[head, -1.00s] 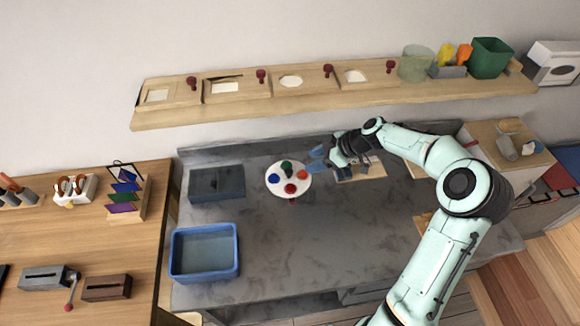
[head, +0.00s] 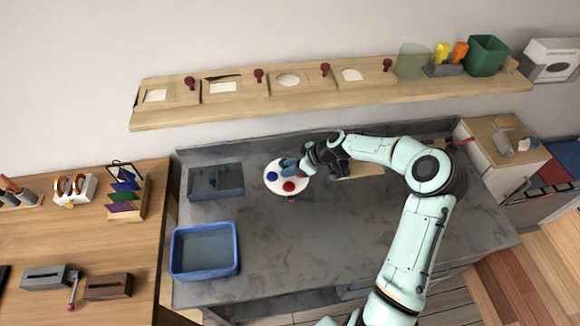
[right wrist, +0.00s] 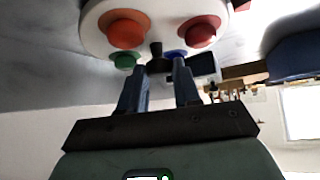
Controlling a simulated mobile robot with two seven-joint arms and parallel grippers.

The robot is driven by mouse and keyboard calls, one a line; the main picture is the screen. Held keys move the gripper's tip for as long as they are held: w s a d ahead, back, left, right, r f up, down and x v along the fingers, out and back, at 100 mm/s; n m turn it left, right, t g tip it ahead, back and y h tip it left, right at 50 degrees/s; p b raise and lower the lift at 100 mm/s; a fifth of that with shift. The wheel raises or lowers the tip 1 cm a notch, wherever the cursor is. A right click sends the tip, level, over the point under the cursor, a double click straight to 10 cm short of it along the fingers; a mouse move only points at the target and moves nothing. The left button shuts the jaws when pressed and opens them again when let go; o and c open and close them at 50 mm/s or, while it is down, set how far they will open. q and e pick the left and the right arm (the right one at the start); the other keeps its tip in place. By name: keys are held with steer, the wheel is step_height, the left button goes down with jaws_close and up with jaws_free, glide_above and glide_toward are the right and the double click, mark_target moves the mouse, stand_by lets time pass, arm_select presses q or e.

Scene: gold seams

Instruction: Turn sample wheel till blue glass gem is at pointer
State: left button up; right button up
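The white round sample wheel (head: 272,190) lies on the grey bench in the head view, with a blue gem (head: 272,176) at its left and a red gem (head: 289,186) at its front. A small dark red piece (head: 291,199), perhaps the pointer, shows at its front edge. My right gripper (head: 290,164) covers the wheel's back right. In the right wrist view, its blue fingers (right wrist: 158,76) are apart, with a black knob (right wrist: 155,50) just beyond and between the tips. Orange (right wrist: 125,30), red (right wrist: 199,31) and green (right wrist: 124,60) gems surround the knob; the blue is partly hidden. My left gripper is out of view.
A dark grey tray (head: 190,188) and a blue bin (head: 236,262) stand left of the wheel. A wooden shelf (head: 330,104) runs along the wall. The bench front is clear.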

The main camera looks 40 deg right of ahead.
jaws_close()
